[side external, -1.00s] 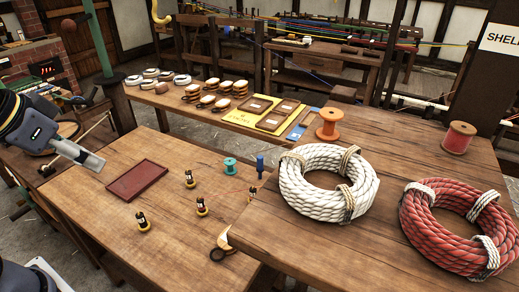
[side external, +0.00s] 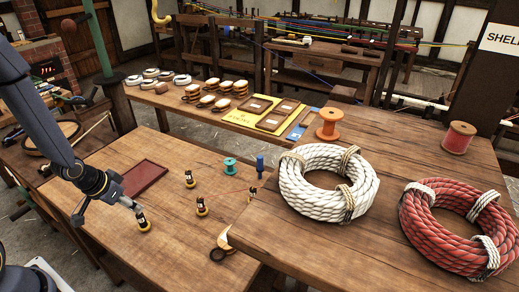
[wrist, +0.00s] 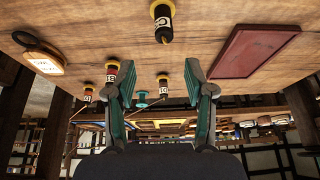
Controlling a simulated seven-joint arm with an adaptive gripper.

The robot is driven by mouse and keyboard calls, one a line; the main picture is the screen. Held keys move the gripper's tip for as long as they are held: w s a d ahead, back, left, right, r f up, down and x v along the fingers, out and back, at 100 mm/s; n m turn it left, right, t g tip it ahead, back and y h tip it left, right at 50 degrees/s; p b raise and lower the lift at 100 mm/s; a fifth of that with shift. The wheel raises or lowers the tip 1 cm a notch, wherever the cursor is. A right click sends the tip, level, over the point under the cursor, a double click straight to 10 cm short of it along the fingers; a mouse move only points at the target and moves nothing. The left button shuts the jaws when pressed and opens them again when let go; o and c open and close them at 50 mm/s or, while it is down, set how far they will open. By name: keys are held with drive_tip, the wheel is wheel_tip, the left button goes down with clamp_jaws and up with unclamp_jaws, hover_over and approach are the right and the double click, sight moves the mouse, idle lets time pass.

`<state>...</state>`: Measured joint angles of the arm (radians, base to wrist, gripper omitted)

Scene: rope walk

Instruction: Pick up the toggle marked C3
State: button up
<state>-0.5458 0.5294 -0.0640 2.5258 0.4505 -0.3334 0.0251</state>
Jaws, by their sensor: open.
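Several small toggles with dark bodies and yellow bases stand upright on the wooden table. The nearest toggle (side external: 144,223) also shows at the top of the wrist view (wrist: 162,22); its label seems to start with C, but I cannot read the rest. Other toggles are at the back (side external: 190,179), in the middle (side external: 201,208) and at the right (side external: 252,194); their labels are too small to read surely. My gripper (side external: 135,206) is just beside the nearest toggle's top in the side view. In the wrist view my gripper (wrist: 159,75) is open, with nothing held.
A dark red tray (side external: 147,176) lies behind my gripper. A teal spool (side external: 230,164) and blue peg (side external: 260,163) stand farther back. A tan tag (wrist: 44,62) lies on the table. A higher table at right holds white (side external: 300,190) and red (side external: 420,225) rope coils.

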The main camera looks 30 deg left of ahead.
sight(138, 215)
drive_tip(key=f, duration=0.3)
drive_tip(key=shift+s+a, duration=0.2)
drive_tip(key=shift+a, duration=0.1)
drive_tip(key=shift+x, duration=2.75)
clamp_jaws()
